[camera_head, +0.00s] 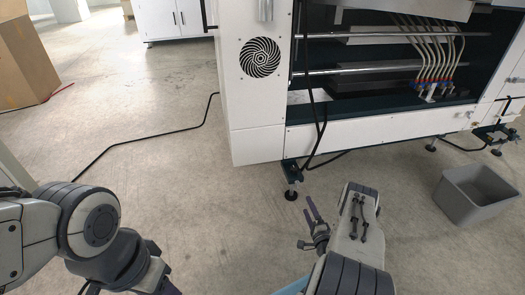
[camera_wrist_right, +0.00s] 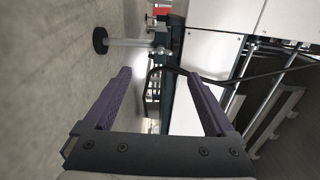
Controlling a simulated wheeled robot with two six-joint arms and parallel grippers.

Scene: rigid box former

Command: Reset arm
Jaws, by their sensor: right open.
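My right gripper (camera_head: 309,206) is open and empty in the head view, in front of the white machine (camera_head: 258,140) and above the floor. In the right wrist view its two purple fingers (camera_wrist_right: 158,76) stand wide apart with nothing between them. The machine's foot, a black cable and white panels show beyond the fingers. My left arm comes in at the lower left of the head view and runs off the bottom edge. Its fingers do not show.
A grey bin (camera_head: 474,196) stands on the floor at the right. The machine has levelling feet (camera_head: 291,180) and a hanging black cable (camera_head: 318,140). Another cable (camera_head: 150,138) crosses the floor. A cardboard box (camera_head: 25,60) is at the upper left.

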